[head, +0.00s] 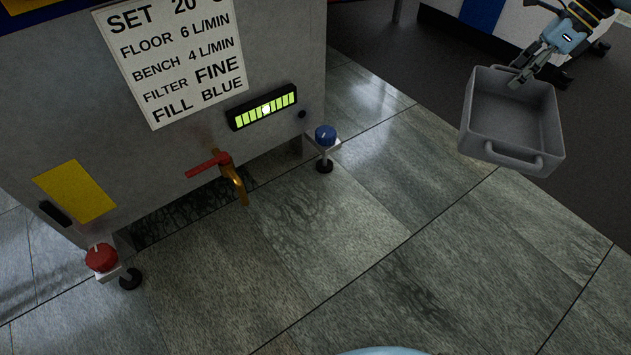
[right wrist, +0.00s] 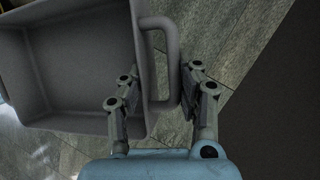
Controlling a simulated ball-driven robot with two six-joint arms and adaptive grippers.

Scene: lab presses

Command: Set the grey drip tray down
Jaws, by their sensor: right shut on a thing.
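The grey drip tray (head: 510,153) is an empty, open-topped box with a loop handle at each end. It hangs at the upper right of the head view, apparently above the floor. My right gripper (head: 519,77) is shut on the tray's far handle. In the right wrist view the two fingers (right wrist: 158,108) lie on either side of the handle (right wrist: 163,62), and the tray (right wrist: 70,121) fills the upper left. The tray looks slightly tilted. My left gripper does not show.
A grey machine (head: 125,130) with a brass tap (head: 236,185), its red lever (head: 208,165), a lit green gauge (head: 264,107), a blue knob (head: 326,135) and a red knob (head: 101,258) stands at left. The tiled floor (head: 390,240) in front is clear, with dark wet-looking patches near the tap.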

